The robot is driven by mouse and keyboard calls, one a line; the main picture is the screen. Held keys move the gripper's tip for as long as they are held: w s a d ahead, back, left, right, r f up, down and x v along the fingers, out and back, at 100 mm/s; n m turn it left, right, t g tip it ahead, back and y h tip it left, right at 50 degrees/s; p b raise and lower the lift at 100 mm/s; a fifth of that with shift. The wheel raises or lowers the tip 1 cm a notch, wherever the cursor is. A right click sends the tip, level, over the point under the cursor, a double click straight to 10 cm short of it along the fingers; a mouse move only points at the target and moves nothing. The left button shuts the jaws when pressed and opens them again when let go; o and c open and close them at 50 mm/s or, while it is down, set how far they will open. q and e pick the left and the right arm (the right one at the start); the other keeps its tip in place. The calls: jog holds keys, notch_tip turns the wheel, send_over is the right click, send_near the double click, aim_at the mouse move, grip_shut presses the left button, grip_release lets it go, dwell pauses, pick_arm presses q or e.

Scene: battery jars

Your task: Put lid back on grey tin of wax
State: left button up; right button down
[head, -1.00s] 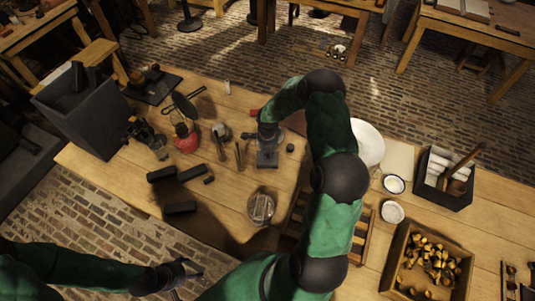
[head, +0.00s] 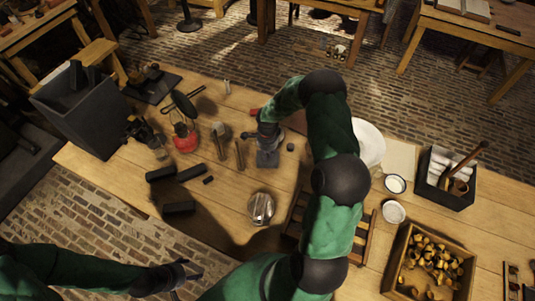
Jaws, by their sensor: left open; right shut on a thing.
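A small round grey tin (head: 221,131) with a pale top stands on the bench, left of my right gripper. I take it for the tin of wax; its contents are too small to make out. My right gripper (head: 257,136) is low over the middle of the bench, to the right of the tin and apart from it. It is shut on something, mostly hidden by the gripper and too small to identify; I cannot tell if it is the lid. My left gripper (head: 184,276) is open and empty, off the near edge of the bench.
A dark square block (head: 267,159) lies just below my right gripper. A round shiny jar (head: 261,208) stands nearer. A wooden crate (head: 398,270) is at right.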

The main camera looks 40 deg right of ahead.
jog(key=shift+b, duration=0.45)
dwell(0.5)
dwell(0.3)
jog(key=c, duration=0.7)
grip_release()
jog(key=shift+r, duration=0.1)
jog(key=shift+r+p, duration=1.4)
jog(key=shift+r, duration=2)
grip_shut()
